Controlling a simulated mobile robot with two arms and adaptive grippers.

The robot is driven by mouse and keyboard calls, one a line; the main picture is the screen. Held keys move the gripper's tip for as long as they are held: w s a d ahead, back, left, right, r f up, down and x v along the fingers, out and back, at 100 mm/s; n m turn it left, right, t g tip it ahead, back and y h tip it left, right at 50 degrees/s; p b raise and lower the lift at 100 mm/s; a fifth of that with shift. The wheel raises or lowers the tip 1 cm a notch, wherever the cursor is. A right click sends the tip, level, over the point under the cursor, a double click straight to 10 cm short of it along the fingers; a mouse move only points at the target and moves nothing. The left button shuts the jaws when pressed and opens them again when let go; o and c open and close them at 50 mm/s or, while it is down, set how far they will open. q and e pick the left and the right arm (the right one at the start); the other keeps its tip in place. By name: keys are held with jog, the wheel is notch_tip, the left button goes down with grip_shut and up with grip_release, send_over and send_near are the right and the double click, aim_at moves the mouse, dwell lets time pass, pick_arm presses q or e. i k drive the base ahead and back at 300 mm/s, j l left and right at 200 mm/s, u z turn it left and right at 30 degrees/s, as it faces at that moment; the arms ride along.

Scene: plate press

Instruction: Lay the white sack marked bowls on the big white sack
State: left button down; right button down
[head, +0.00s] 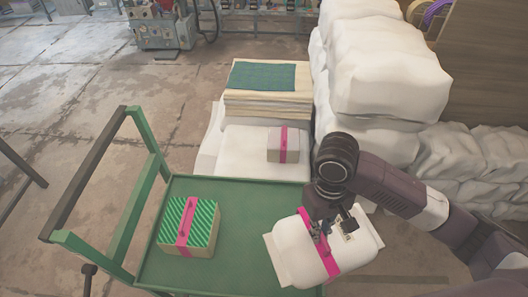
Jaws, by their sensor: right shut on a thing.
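My right gripper (326,230) is shut on the pink strap of a white sack (298,250). A small pale label shows beside the fingers, too small to read. The sack hangs slightly tilted over the right edge of the green cart (240,225); I cannot tell its height above it. A large white sack (390,85) tops the pile at the upper right. Another broad white sack (240,150) lies low beyond the cart, with a pale box (276,146) with a pink strap on it. I cannot tell which is the big one meant. My left gripper is out of view.
A green striped box (180,222) with a pink strap stands on the cart's left part. A stack of boards (255,104) with a green top lies behind the low white sack. The cart's handle frame (90,170) rises at left. More white sacks (465,165) fill the right.

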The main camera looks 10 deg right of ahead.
aim_at(248, 150)
jog(key=k, duration=0.55)
jog(key=k+u, duration=0.1)
jog(key=u, duration=2.45)
jog(key=i+u, duration=0.3)
jog(key=i, duration=0.65)
jog(key=i+z, duration=0.5)
jog(key=i, duration=0.15)
jog(key=i+j+z, duration=0.15)
jog(key=i+z, duration=0.3)
jog(key=i, duration=0.2)
jog(key=i+l+z, duration=0.2)
jog(key=i+z, duration=0.6)
jog(key=z, duration=0.2)
jog(key=i+j+z, duration=0.1)
jog(key=i+z, duration=0.35)
jog(key=i+l+z, duration=0.1)
jog(key=i+z, duration=0.3)
jog(key=i, duration=0.25)
jog(key=i+z, duration=0.45)
jog(key=i, duration=0.15)
jog(key=i+z, duration=0.4)
jog(key=i, duration=0.25)
jog(key=i+j+z, duration=0.35)
jog(key=i, duration=0.25)
jog(key=i+l, duration=0.05)
